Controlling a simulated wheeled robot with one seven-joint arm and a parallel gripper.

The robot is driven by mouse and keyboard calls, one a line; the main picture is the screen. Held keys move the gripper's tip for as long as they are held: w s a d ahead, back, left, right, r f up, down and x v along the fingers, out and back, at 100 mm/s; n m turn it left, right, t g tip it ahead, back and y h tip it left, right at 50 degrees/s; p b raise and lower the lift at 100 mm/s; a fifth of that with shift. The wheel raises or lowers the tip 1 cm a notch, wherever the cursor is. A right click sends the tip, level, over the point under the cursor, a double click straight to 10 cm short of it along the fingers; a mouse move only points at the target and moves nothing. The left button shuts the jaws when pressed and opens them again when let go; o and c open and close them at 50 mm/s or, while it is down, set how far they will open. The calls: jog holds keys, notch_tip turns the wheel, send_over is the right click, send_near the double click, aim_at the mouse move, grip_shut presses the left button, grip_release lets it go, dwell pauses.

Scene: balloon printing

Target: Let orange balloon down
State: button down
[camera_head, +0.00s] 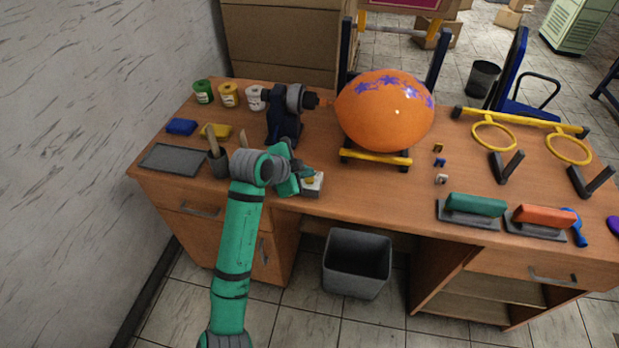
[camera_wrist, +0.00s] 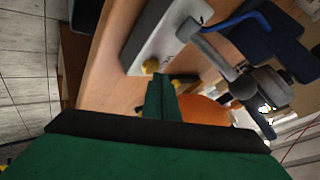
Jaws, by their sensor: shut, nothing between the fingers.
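The orange balloon (camera_head: 385,115) is large and inflated, with purple star prints along its upper side. It rests over a low yellow-barred stand (camera_head: 376,157), its left end at the nozzle of a dark pump (camera_head: 286,115). In the wrist view part of the balloon (camera_wrist: 203,109) shows behind my fingers. My gripper (camera_head: 307,174) is shut and empty, right at the small pale control box (camera_head: 312,188) at the desk's front edge. The box also shows in the wrist view (camera_wrist: 165,32), with a yellow button (camera_wrist: 150,66) just beyond my fingertips (camera_wrist: 161,80). I cannot tell if they touch.
Paint pots (camera_head: 228,95), a yellow sponge (camera_head: 217,130) and a grey tray (camera_head: 173,159) lie to the left. Green (camera_head: 475,204) and orange (camera_head: 543,215) stamps and yellow rings (camera_head: 494,137) stand right. A bin (camera_head: 357,264) sits below the desk.

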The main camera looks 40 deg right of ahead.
jog(key=shift+f, duration=0.2)
jog(key=shift+s, duration=0.1)
jog(key=shift+f, duration=0.1)
jog(key=shift+a+f, duration=0.1)
jog(key=shift+a, duration=0.05)
dwell(0.8)
